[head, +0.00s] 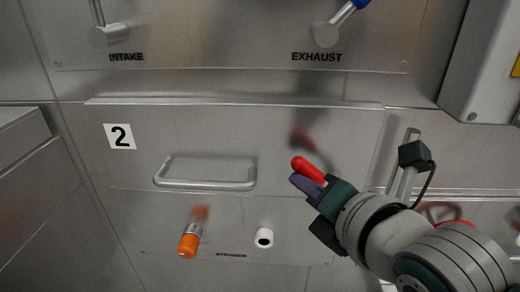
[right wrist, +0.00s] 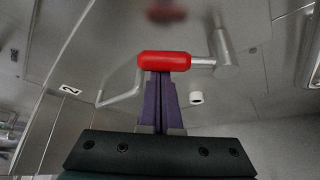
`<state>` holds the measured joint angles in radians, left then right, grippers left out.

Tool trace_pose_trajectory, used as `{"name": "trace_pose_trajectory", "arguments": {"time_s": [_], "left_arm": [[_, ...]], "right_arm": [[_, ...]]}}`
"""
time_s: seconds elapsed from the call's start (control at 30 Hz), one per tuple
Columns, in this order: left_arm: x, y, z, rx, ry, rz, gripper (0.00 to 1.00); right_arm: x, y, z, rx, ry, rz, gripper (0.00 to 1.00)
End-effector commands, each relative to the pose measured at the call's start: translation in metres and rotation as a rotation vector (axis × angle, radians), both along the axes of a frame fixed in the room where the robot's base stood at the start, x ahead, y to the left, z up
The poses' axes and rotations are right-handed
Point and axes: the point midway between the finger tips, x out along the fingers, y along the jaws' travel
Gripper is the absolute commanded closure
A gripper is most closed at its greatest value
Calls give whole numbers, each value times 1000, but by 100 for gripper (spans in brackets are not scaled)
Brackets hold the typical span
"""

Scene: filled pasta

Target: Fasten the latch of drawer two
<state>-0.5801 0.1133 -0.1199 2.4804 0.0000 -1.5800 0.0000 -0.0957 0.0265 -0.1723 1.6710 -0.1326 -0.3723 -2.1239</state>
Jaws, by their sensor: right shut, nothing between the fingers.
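The front of drawer two (head: 300,125) is a steel panel with a "2" label (head: 119,137) and a bar handle (head: 205,184). I cannot tell whether it is fully closed. The red grip of a latch (head: 306,168) shows at the drawer's lower right; in the right wrist view the red grip (right wrist: 164,61) sits on a metal lever reaching right to a pivot (right wrist: 224,50). In the head view my gripper hides the lever. My right gripper (head: 300,184) is shut and empty, its purple fingertips (right wrist: 160,76) right at the red grip; I cannot tell whether they touch it. My left gripper is out of view.
Below the drawer are an orange-ended knob (head: 189,243) and a white round fitting (head: 264,238). Above are the INTAKE lever (head: 112,30) and the blue-ended EXHAUST lever (head: 328,32). A grey box (head: 490,65) juts out at upper right; another cabinet (head: 35,200) stands at left.

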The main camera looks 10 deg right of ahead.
Motion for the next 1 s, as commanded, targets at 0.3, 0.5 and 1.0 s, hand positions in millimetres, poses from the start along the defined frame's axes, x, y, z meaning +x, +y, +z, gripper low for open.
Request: {"name": "trace_pose_trajectory", "arguments": {"time_s": [0.3, 0.5, 1.0], "left_arm": [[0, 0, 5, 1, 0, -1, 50], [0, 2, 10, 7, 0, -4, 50], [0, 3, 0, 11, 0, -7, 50]], "right_arm": [[-1, -4, 6, 64, -21, 0, 100], [-2, -9, 11, 161, -49, 1, 100], [-9, -34, 25, 572, -165, -2, 100]]}}
